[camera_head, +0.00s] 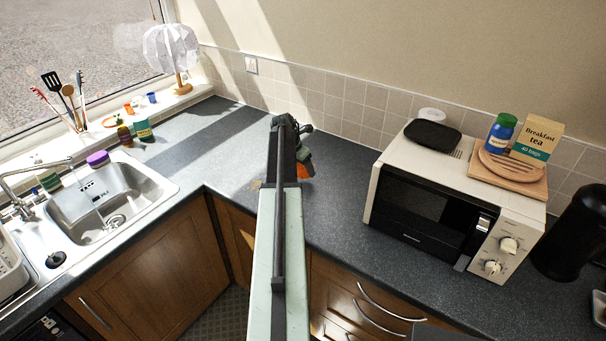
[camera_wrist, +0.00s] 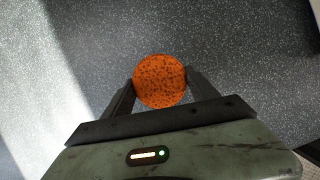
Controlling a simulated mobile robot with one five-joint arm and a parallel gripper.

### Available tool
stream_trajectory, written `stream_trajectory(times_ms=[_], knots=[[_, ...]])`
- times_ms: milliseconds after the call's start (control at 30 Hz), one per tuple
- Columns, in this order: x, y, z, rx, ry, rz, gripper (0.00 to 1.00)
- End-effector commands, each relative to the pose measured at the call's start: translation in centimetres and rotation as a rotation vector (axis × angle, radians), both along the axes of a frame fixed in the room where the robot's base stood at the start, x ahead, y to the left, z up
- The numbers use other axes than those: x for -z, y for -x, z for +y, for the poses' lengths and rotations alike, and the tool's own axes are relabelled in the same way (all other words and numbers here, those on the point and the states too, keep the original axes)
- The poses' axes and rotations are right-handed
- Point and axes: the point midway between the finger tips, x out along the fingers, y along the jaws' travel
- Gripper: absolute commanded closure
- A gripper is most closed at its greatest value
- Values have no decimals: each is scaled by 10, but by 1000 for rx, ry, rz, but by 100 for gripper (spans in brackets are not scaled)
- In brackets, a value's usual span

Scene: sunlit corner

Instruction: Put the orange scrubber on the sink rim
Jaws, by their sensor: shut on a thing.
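The orange scrubber (camera_wrist: 160,82) is round and speckled, and sits between the two fingers of my gripper (camera_wrist: 160,88) in the wrist view. My gripper is shut on it, above the dark worktop. In the head view the scrubber (camera_head: 306,168) shows partly, as an orange patch beside my gripper (camera_head: 303,150), over the counter left of the microwave. My arm hides part of it. The steel sink (camera_head: 160,186) is at the left of the head view, its rim around a basin and tap.
A purple-lidded jar (camera_head: 97,159) and bottles stand around the sink's back edge. A white microwave (camera_head: 450,200) stands to the right with a tray, jar and tea box on top. The dark worktop (camera_head: 215,150) between sink and gripper is clear.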

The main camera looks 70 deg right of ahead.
Motion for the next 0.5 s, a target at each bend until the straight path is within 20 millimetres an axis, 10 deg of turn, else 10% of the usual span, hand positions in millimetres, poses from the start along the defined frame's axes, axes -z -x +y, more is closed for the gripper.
stream_trajectory(times_ms=[167,500], knots=[[39,0,1,0,0,0,65],[38,-1,1,-1,0,0,65]])
